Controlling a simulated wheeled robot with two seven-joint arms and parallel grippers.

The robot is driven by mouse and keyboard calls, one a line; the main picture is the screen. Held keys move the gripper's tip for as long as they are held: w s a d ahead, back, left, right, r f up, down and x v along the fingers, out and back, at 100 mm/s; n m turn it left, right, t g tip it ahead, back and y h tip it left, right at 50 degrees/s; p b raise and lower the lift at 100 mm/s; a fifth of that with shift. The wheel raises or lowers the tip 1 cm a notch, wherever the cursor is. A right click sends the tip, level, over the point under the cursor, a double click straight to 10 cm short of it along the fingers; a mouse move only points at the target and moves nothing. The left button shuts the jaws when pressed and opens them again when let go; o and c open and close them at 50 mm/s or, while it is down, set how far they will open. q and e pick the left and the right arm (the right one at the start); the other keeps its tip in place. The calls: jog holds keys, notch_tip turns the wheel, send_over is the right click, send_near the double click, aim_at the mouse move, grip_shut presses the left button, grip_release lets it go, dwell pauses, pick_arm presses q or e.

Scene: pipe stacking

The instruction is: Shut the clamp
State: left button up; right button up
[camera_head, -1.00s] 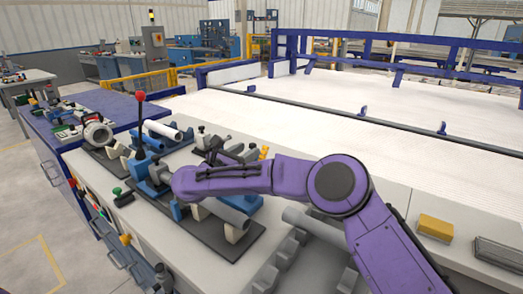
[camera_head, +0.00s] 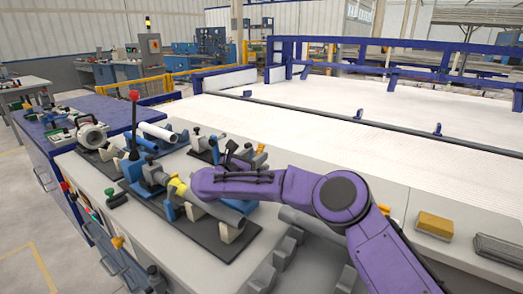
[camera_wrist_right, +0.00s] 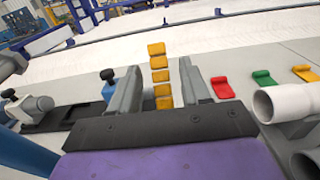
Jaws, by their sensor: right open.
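A blue clamp (camera_head: 134,148) with an upright lever and red knob (camera_head: 134,95) stands on a dark base plate (camera_head: 190,236) on the bench. A grey pipe (camera_head: 226,213) lies in supports on the same plate. My right arm reaches over this plate from the right, its end beside the grey clamp parts (camera_head: 154,176); the fingers are hard to make out there. In the right wrist view my right gripper (camera_wrist_right: 160,66) is open, with nothing between its fingers. A blue part with a dark knob (camera_wrist_right: 107,90) shows left of the fingers. My left gripper is out of view.
A second fixture (camera_head: 92,135) stands at the bench's left, and a white pipe (camera_head: 158,132) lies behind the clamp. Yellow blocks (camera_wrist_right: 160,75) and red, green and orange pieces show beyond the fingers. A yellow block (camera_head: 435,225) lies at right. The wide white surface behind is mostly clear.

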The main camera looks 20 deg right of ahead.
jog(key=x, duration=0.4)
